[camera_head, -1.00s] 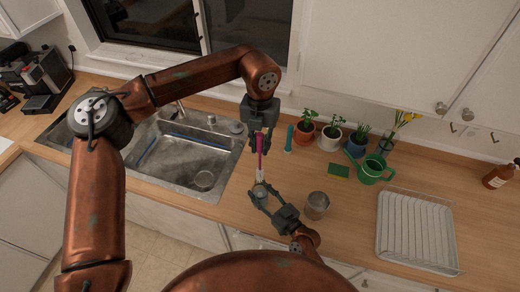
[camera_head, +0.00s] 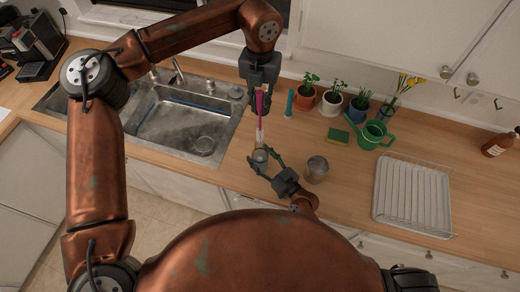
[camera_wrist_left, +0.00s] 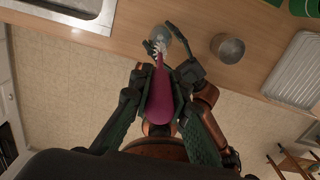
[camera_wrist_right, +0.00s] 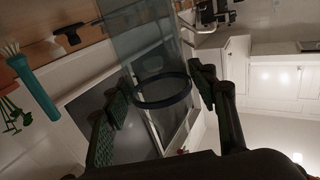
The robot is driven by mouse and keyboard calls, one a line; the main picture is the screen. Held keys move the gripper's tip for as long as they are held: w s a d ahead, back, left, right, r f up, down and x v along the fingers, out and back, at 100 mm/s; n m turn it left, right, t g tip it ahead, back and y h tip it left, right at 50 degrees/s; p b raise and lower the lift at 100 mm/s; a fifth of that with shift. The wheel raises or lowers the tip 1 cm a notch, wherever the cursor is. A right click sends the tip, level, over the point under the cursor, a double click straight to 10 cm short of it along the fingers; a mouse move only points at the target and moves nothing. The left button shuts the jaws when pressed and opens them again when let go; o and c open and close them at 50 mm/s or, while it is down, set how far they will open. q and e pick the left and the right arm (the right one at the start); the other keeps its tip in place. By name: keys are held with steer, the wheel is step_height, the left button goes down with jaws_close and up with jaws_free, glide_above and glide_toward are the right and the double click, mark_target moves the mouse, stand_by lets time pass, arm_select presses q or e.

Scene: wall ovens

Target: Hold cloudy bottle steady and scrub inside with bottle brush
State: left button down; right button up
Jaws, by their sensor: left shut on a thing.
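My left gripper (camera_head: 260,88) is shut on the magenta handle of the bottle brush (camera_head: 259,106), which hangs upright with its white bristles down. In the left wrist view the magenta handle (camera_wrist_left: 161,98) lies between the fingers. The cloudy bottle (camera_head: 260,158) is greyish and see-through, directly below the bristles in the head view. I cannot tell whether the bristle tip is inside its mouth. My right gripper (camera_head: 265,163) has its fingers on both sides of the bottle. In the right wrist view the bottle (camera_wrist_right: 140,48) is between them; firm contact is unclear.
A metal cup (camera_head: 316,169) stands just right of my right gripper. A teal brush (camera_head: 290,103), potted plants (camera_head: 332,101), a sponge (camera_head: 338,136) and a green watering can (camera_head: 374,134) are behind. A white dish rack (camera_head: 412,195) is at right, the sink (camera_head: 185,115) at left.

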steer(key=shift+o, duration=0.9)
steer(key=v, duration=1.2)
